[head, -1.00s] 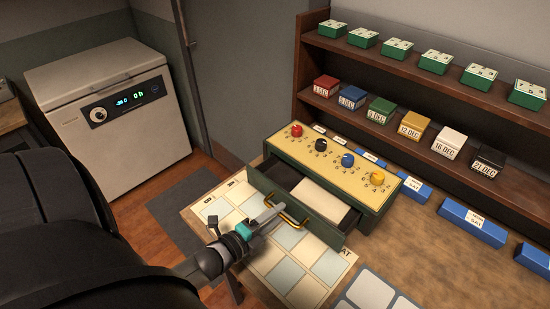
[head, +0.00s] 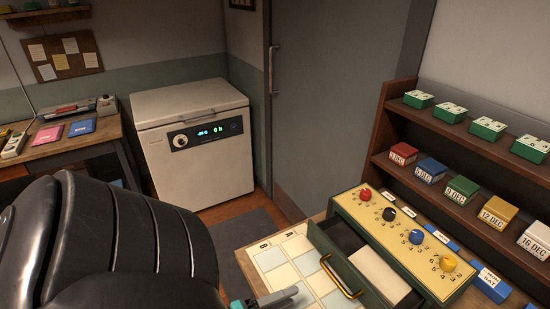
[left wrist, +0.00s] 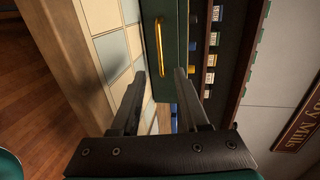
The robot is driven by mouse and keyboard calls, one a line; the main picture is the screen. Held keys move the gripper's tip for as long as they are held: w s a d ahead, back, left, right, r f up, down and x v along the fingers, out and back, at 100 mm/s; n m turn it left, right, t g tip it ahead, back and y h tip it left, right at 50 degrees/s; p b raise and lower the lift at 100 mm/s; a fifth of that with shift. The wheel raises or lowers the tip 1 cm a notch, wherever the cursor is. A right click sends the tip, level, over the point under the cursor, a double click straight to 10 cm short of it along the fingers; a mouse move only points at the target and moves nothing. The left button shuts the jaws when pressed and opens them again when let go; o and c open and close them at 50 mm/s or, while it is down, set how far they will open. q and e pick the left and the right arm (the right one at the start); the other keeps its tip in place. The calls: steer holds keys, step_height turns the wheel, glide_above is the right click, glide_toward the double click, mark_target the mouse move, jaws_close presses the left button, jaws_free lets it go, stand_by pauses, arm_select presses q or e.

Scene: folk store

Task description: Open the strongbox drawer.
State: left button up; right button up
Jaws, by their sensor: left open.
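The green strongbox (head: 433,275) has a cream top with red, black, blue and yellow knobs and stands on the table at the right of the head view. Its drawer (head: 330,247) is pulled out, with a pale block and dark space inside. The brass handle (head: 342,278) on the drawer front is free; it also shows in the left wrist view (left wrist: 159,47). My left gripper (head: 277,299) is at the bottom edge of the head view, apart from the handle. In the left wrist view its fingers (left wrist: 160,95) are spread and empty. My right gripper is out of view.
A calendar mat (head: 290,262) with pale squares lies in front of the drawer. Shelves (head: 480,150) with coloured date blocks stand behind the strongbox. A white freezer (head: 195,145) and a side desk (head: 80,140) stand at the far left.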

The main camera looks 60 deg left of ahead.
arm_select(q)
steer(key=shift+v, duration=1.15)
